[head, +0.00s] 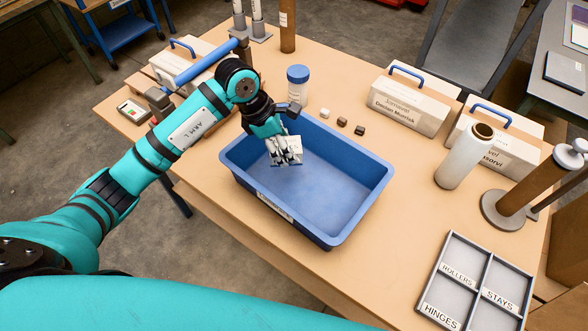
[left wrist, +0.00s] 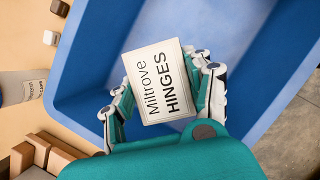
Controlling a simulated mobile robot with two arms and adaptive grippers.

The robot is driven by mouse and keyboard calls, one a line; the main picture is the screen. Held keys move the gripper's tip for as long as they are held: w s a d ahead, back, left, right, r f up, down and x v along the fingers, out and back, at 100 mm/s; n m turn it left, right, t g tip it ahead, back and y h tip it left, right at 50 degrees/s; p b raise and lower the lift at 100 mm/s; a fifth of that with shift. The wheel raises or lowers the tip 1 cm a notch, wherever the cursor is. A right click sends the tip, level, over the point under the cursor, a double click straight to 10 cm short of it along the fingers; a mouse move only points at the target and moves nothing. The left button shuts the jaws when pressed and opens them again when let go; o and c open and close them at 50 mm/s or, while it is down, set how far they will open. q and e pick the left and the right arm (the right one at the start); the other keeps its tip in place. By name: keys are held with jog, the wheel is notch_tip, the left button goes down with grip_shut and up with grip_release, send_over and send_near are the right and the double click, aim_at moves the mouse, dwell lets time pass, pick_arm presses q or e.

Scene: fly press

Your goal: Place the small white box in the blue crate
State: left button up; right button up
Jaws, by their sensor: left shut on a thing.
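The small white box (head: 288,150) is held by my left gripper (head: 284,158) over the left part of the blue crate (head: 362,210). I cannot tell how far the box is above the crate floor. My right gripper is not in view.
A sorting tray (head: 478,280) labelled hinges, rollers and stays lies at the right front. A blue-lidded jar (head: 297,88) and several small blocks (head: 342,124) stand behind the crate.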

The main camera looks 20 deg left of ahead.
pick_arm(q)
notch_tip(320, 180, down, 2)
jog(key=shift+s+f, duration=0.1)
jog(key=shift+f, duration=0.05)
notch_tip(320, 180, down, 4)
jog(key=shift+f+p, duration=0.15)
jog(key=shift+p, duration=0.65)
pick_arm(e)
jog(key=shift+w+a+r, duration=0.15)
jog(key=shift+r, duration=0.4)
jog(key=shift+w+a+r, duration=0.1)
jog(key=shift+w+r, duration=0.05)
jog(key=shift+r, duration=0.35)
pick_arm(q)
jog(key=shift+f, duration=0.1)
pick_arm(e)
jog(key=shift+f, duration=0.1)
pick_arm(q)
jog(key=o, duration=0.9)
jog(key=shift+f, duration=0.1)
jog(key=o, duration=0.5)
